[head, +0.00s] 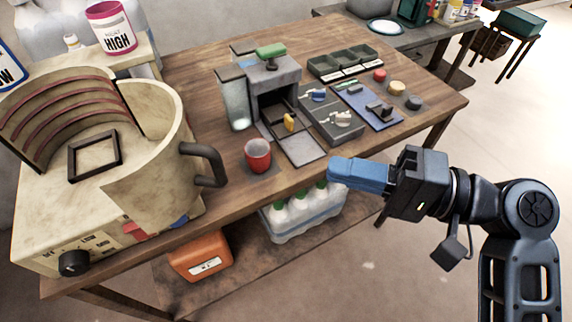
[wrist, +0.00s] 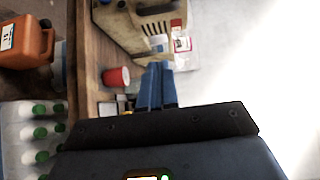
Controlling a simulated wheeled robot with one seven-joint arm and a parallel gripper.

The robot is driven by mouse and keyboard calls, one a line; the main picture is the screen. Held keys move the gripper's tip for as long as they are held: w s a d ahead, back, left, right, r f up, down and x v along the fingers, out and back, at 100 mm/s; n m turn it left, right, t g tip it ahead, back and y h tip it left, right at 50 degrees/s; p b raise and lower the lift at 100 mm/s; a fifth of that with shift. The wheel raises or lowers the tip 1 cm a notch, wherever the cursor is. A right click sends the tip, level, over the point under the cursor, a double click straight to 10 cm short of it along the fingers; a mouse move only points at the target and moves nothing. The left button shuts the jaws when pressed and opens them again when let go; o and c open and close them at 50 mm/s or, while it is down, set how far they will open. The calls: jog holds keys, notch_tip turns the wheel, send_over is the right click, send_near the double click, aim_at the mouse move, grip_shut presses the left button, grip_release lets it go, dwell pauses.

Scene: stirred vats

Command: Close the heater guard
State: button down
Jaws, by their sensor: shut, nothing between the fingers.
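The heater (head: 60,215) is a stained beige unit at the left of the bench in the head view. A curved back panel with red coils (head: 62,110) stands on it. The heater guard (head: 148,165) is a curved beige shell on the unit's right side, with a dark handle (head: 212,165) facing right. A gap separates the guard from the coil panel at the front left, so the guard stands open. My gripper (head: 332,170) has blue fingers, shut and empty, beyond the bench's front edge, right of and apart from the handle. In the wrist view the fingers (wrist: 157,68) point toward the heater (wrist: 135,28).
A red cup (head: 258,154) stands between the handle and my gripper. A grey dispenser (head: 275,85) and small trays (head: 345,62) sit behind. Bottles (head: 300,210) and an orange container (head: 201,256) are on the lower shelf. The floor at right is clear.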

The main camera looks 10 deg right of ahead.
jog(key=s+a+p+x, duration=0.1)
jog(key=s+p+x, duration=0.1)
jog(key=x, duration=1)
jog(key=shift+s+a+r+p, duration=0.2)
jog(key=shift+s+a+p, duration=0.05)
jog(key=shift+a+p, duration=0.2)
jog(key=shift+s+a, duration=0.1)
jog(key=shift+s, duration=0.05)
